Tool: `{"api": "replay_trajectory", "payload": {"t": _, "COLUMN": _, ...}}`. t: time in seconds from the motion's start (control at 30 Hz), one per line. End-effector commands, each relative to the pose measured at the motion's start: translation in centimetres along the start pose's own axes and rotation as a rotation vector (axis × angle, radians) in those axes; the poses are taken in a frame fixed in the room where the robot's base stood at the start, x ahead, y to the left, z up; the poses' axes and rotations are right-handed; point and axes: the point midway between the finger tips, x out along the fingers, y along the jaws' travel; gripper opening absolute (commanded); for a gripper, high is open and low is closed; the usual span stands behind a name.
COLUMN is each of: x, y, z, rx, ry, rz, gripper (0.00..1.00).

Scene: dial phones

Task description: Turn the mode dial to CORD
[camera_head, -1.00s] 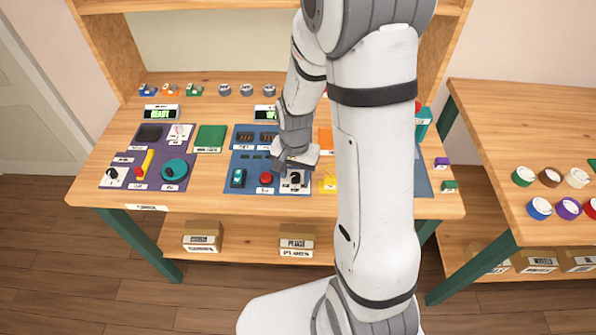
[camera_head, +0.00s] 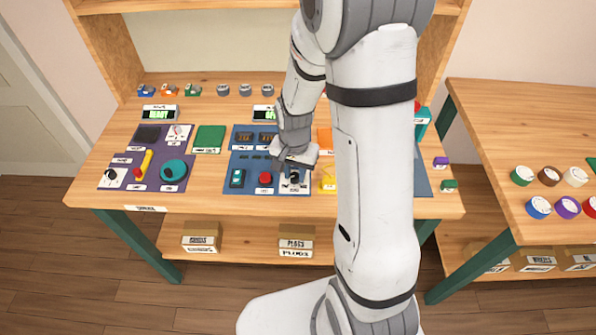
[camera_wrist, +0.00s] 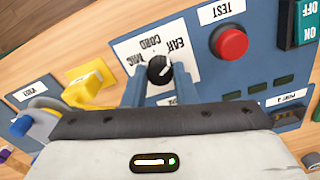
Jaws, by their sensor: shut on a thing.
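The mode dial (camera_wrist: 160,70) is a black round knob with a white pointer line, on a white plate on the blue panel. In the wrist view the plate reads MIC, CORD and EAR, upside down. The pointer line slants up and right in that view, towards the EAR side of CORD; its exact setting is hard to tell. My gripper (camera_wrist: 160,78) has its two blue-grey fingers on either side of the knob, shut on it. In the head view my gripper (camera_head: 293,165) is low over the dial (camera_head: 294,179), whose top is partly covered.
On the blue panel (camera_head: 233,158), a red TEST button (camera_head: 265,178) and a green ON/OFF switch (camera_head: 237,178) sit left of the dial. A purple panel (camera_head: 143,159) lies farther left. My arm hides the bench's right part.

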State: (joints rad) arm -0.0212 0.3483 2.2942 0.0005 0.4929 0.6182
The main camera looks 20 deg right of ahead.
Motion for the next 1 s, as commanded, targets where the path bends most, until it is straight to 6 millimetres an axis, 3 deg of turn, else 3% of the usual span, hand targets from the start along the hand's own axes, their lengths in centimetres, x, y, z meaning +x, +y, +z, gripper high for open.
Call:
{"api": "replay_trajectory", "payload": {"t": 0.57, "x": 0.28, "y": 0.21, "z": 0.53, "rx": -0.056, "ry": -0.014, "rz": 0.01, "gripper": 0.02}}
{"api": "replay_trajectory", "payload": {"t": 1.0, "x": 0.46, "y": 0.27, "z": 0.59, "rx": -0.386, "ry": -0.017, "rz": 0.008, "gripper": 0.02}}
